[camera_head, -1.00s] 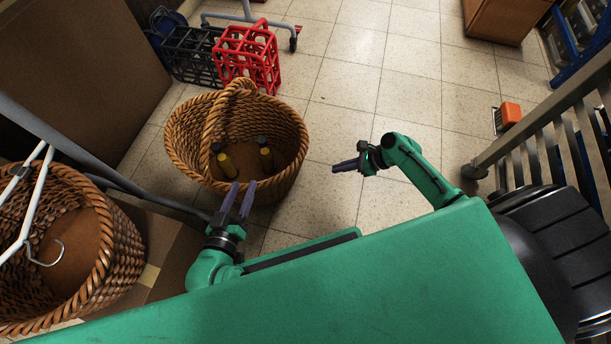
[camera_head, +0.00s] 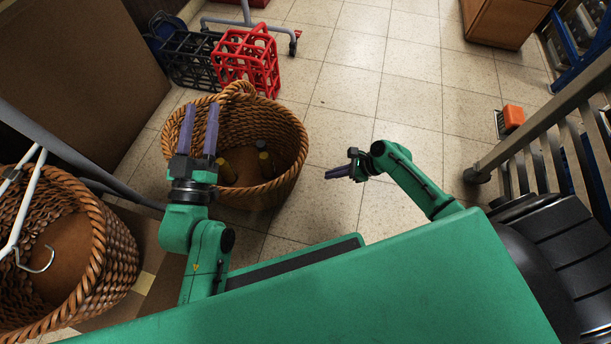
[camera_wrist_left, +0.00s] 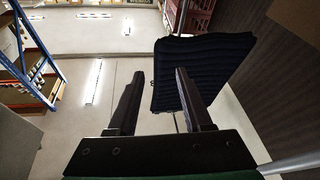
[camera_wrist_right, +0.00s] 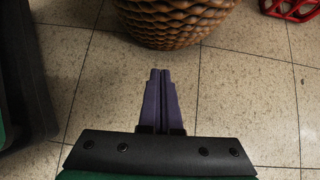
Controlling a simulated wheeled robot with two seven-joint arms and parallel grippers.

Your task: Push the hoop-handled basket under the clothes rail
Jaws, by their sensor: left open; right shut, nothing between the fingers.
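The hoop-handled basket (camera_head: 270,190) is brown and woven, and stands upright on the tiled floor in the head view, with bottles (camera_head: 265,163) inside. The right wrist view shows the basket's side (camera_wrist_right: 175,20) ahead of the fingers. A grey rail bar (camera_head: 60,135) with white hangers (camera_head: 18,215) is at left.
A second woven basket (camera_head: 120,255) without a visible hoop stands at lower left. Red (camera_head: 250,60) and dark (camera_head: 190,60) crates stand behind the hooped basket, near a grey wheeled foot (camera_head: 250,22). A slatted barrier (camera_head: 540,130) is at right.

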